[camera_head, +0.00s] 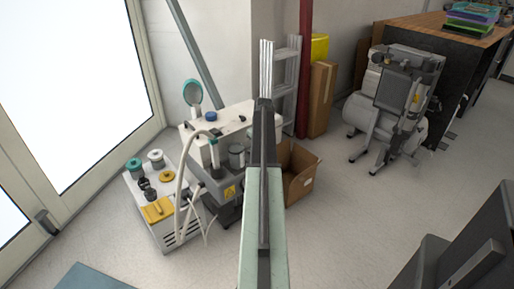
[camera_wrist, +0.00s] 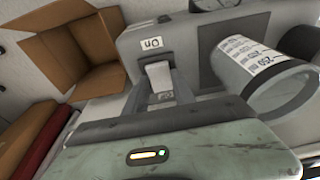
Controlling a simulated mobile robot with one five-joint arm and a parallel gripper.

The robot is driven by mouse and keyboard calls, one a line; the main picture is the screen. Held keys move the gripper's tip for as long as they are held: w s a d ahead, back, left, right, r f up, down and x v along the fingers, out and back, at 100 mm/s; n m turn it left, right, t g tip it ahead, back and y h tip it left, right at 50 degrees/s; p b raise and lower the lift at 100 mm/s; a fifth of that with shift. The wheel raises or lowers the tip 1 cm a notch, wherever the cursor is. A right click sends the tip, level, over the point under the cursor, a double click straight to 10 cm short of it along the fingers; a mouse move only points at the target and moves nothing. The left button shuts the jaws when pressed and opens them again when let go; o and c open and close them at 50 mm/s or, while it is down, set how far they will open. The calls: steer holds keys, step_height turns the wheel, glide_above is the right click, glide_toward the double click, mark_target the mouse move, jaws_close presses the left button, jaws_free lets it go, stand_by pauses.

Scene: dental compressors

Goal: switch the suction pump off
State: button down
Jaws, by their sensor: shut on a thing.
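A label reading "On", upside down (camera_wrist: 152,44), sits above a pale switch lever (camera_wrist: 158,74). A second label, apparently "Off" (camera_wrist: 167,96), shows below it. My gripper (camera_wrist: 159,82) has its dark fingers on either side of the lever and is shut on it. The fingertip contact is partly hidden. My arm covers part of the head view.
An open cardboard box (camera_head: 299,180) stands right of the pump. A white cabinet (camera_head: 160,205) with jars and a hose is at the left. The graduated canister (camera_wrist: 262,75) is close on the gripper's right. Open floor lies at right in the head view.

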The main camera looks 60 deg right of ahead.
stand_by(0.3)
steer(key=c, duration=1)
jaws_free()
steer(key=shift+c, duration=0.2)
step_height(320, 180, up, 8)
steer(key=p, duration=0.7)
steer(key=shift+s+a+p, duration=0.2)
steer(key=shift+s+p, duration=0.2)
steer(key=shift+s, duration=0.05)
steer(key=shift+f, duration=0.1)
